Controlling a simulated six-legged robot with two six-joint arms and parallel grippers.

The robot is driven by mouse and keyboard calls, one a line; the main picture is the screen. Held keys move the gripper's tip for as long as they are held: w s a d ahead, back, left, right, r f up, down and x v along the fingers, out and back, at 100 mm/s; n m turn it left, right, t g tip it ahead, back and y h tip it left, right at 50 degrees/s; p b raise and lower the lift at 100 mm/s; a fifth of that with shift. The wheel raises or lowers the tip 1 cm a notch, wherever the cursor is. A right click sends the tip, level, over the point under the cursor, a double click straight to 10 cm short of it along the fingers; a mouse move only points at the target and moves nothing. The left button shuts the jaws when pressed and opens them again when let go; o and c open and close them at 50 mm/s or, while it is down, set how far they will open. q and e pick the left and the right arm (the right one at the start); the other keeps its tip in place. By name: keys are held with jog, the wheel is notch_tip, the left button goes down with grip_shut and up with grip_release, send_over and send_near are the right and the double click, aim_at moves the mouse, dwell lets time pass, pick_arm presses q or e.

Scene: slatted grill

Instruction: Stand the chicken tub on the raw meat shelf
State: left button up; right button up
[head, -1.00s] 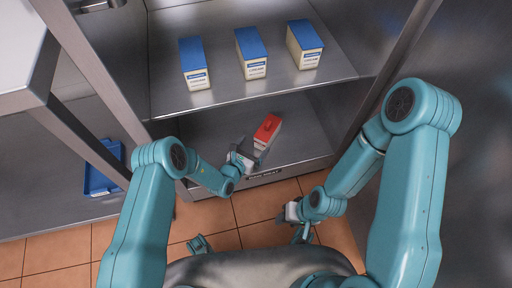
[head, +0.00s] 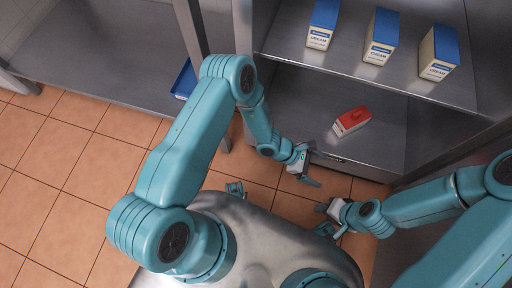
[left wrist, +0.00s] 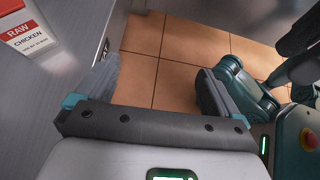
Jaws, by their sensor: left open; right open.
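The chicken tub (head: 351,121), white with a red lid, rests on the lower shelf (head: 385,144), apparently upright. In the left wrist view the tub (left wrist: 30,35) shows at the upper left, with its label reading RAW CHICKEN. The lower shelf is the raw meat shelf; its front label is too small to read now. My left gripper (head: 304,178) is open and empty, in front of the shelf edge and apart from the tub. Its open fingers (left wrist: 155,95) also show in the left wrist view with nothing between them. My right gripper (head: 328,220) is open and empty, lower down over the floor.
Three blue-topped cream cartons (head: 381,37) stand on the upper shelf (head: 290,44). A blue tray (head: 184,80) is at the left by a metal table leg (head: 191,25). Tiled floor (head: 60,150) lies open at the left. The shelf unit has upright metal side walls.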

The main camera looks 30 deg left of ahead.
pick_arm(q)
jog(key=s+a+m+g+y, duration=0.5)
jog(key=s+a+m, duration=0.4)
jog(key=s+a, duration=0.3)
jog(key=s+a+r+m+t+y, duration=0.1)
jog(key=a+r+m+t+y, duration=0.1)
jog(key=m, duration=0.7)
jog(key=shift+a+r+t, duration=0.7)
jog(key=shift+a+r, duration=0.55)
jog(key=shift+r, duration=0.15)
jog(key=shift+s, duration=0.1)
